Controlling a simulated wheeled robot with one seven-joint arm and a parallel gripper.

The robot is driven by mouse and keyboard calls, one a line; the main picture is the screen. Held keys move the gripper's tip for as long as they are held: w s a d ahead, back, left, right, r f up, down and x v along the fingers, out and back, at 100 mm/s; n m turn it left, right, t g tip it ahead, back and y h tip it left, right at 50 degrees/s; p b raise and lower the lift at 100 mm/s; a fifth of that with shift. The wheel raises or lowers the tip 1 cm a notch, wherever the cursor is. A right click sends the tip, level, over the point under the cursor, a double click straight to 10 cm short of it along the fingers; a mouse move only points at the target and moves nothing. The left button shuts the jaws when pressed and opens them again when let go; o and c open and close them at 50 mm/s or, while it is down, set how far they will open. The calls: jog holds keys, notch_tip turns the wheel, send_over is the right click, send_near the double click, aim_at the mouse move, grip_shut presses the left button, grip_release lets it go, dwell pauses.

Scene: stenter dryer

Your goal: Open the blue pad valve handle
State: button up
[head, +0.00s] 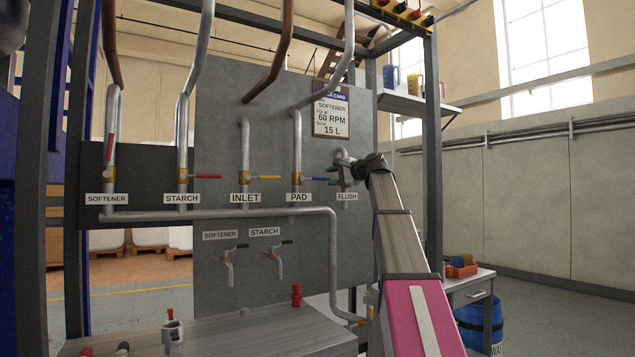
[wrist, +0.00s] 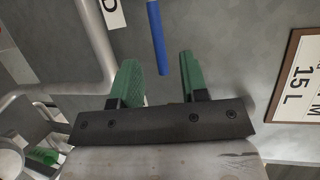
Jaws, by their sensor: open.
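The blue pad valve handle (head: 319,179) sticks out to the right from the valve on the pipe above the PAD label (head: 299,197). It lies level, crosswise to the vertical pipe. My gripper (head: 338,173) is just right of the handle's free end, in front of the panel near the FLUSH pipe. In the wrist view, my gripper's green fingers (wrist: 158,68) are spread apart. The blue handle (wrist: 157,38) reaches from the top edge so that its end shows between the fingertips. I see no contact with either finger, and the depth between them is hard to tell.
The FLUSH pipe (head: 341,155) is close behind my gripper. The INLET (head: 244,168) and red-handled STARCH valve (head: 207,176) are to the left. A sign card (head: 331,116) hangs above, and a grey counter (head: 240,329) stands below.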

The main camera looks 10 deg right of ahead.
aim_at(324, 179)
jog(key=x, duration=0.6)
jog(key=shift+w+a+f, duration=0.1)
jog(key=shift+w+a, duration=0.05)
grip_shut()
